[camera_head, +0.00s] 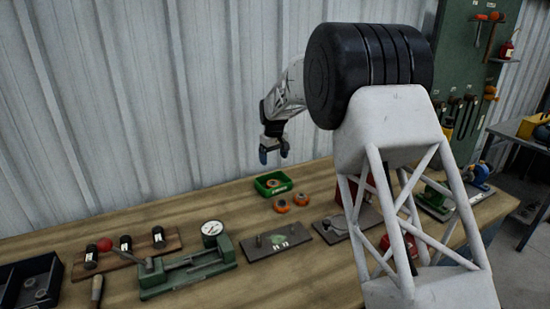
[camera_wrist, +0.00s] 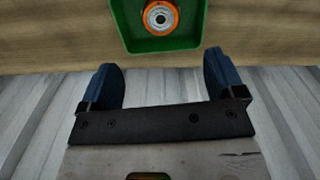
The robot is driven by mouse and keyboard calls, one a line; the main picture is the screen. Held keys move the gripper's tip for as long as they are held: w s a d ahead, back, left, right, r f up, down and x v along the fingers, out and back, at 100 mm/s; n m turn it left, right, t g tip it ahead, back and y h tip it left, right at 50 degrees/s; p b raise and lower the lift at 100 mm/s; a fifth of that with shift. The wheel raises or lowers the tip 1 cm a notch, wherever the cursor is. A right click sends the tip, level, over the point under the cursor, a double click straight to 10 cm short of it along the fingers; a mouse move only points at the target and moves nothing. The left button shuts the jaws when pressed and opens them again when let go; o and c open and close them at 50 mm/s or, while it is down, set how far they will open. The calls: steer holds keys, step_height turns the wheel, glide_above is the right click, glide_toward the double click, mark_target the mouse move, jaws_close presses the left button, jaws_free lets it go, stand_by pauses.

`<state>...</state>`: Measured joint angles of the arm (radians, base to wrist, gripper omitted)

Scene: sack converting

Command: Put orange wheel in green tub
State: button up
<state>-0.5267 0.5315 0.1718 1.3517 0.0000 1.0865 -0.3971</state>
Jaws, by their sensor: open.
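The green tub (camera_head: 279,190) stands on the bench near the wall; it also shows at the top of the wrist view (camera_wrist: 165,45). An orange wheel with a pale hub (camera_wrist: 161,17) lies inside the tub. Two more orange wheels, a left one (camera_head: 281,206) and a right one (camera_head: 301,200), lie on the bench just in front of the tub. My gripper (camera_head: 274,151) hangs above the tub, clear of it. In the wrist view its blue fingers (camera_wrist: 160,80) are spread apart with nothing between them.
A dark plate with pegs (camera_head: 290,248) lies in front of the wheels, with another flat plate (camera_head: 365,222) to its right. A green fixture with a dial gauge (camera_head: 185,272) stands left. A dark bin (camera_head: 50,275) is at far left. Bench left of the tub is clear.

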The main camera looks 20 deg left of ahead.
stand_by(0.3)
steer(key=s+d+r+m, duration=0.2)
steer(key=s+d+r, duration=0.45)
steer(key=d, duration=0.45)
steer(key=s+d+r+m+t, duration=0.1)
steer(key=s+d+r, duration=0.55)
steer(key=d, duration=0.35)
steer(key=s+d+r+m, duration=0.2)
steer(key=s+d+r, duration=0.3)
steer(key=s+d, duration=0.45)
steer(key=s+d+m+t, duration=0.1)
steer(key=s+d+m, duration=0.2)
steer(key=s+d, duration=1.1)
steer(key=s+d+f+m, duration=0.1)
steer(key=s+d+f, duration=0.2)
steer(key=s, duration=0.7)
steer(key=s+d+f+m, duration=0.1)
steer(key=s+d+f, duration=0.1)
steer(key=s, duration=0.8)
steer(key=shift+s+d+f+m+t, duration=0.3)
steer(key=shift+d+f+m, duration=0.1)
steer(key=shift+d, duration=0.25)
